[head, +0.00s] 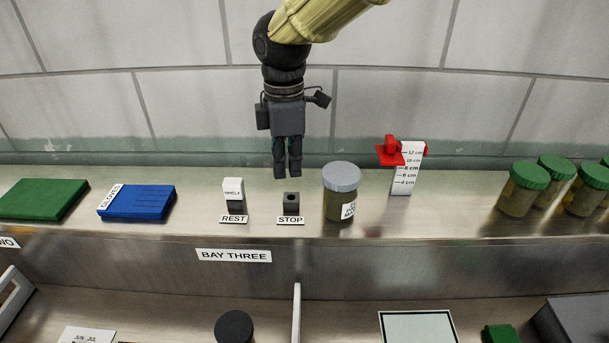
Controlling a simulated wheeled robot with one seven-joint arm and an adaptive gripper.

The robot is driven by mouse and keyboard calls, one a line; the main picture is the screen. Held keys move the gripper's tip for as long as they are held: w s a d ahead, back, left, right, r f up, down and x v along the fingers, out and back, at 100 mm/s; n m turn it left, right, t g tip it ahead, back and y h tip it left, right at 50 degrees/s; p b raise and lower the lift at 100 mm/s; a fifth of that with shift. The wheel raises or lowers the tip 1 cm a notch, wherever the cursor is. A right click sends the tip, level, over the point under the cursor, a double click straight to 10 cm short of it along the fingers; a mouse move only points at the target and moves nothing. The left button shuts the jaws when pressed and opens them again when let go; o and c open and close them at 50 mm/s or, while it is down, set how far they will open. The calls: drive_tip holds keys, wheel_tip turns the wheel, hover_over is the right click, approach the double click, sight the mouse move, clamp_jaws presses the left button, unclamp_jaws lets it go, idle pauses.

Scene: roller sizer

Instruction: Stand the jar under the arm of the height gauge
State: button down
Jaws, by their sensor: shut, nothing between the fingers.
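The jar (342,193) stands upright on the steel shelf, with a grey lid and a white label partly turned to the right. The height gauge (404,169) stands to its right and a little behind, a white post marked in cm. Its red arm (390,153) sticks out to the left at about the upper marks. The jar is left of the arm, apart from the gauge. My gripper (287,173) points down, shut and empty, left of the jar and above the STOP block.
A dark STOP block (291,203) and a white-topped REST block (233,194) stand left of the jar. Several green-lidded jars (523,188) stand at the right. A blue glove pack (137,202) lies at left. Shelf between gauge and green-lidded jars is clear.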

drive_tip(key=p, duration=0.2)
hover_over(309, 216)
drive_tip(key=a, duration=0.4)
wheel_tip(309, 216, down, 8)
drive_tip(key=shift+s+f, duration=0.1)
drive_tip(key=shift+s, duration=0.05)
drive_tip(key=shift+s+d+f+p, duration=0.35)
drive_tip(key=shift+s+d, duration=0.3)
drive_tip(key=shift+s, duration=0.05)
drive_tip(key=shift+s+d, duration=0.1)
drive_tip(key=shift+d, duration=0.2)
drive_tip(key=shift+w+d+f+p, duration=0.25)
drive_tip(key=shift+w+d, duration=0.15)
drive_tip(key=shift+w, duration=0.1)
drive_tip(key=shift+w+d+f+p, duration=0.1)
drive_tip(key=shift+w+d+f, duration=0.1)
drive_tip(key=shift+w+d, duration=0.25)
drive_tip(key=shift+s+d+r, duration=0.25)
drive_tip(key=shift+r, duration=0.1)
drive_tip(key=shift+w+a+f, duration=0.1)
drive_tip(key=shift+w+f, duration=0.05)
drive_tip(key=shift+w, duration=0.1)
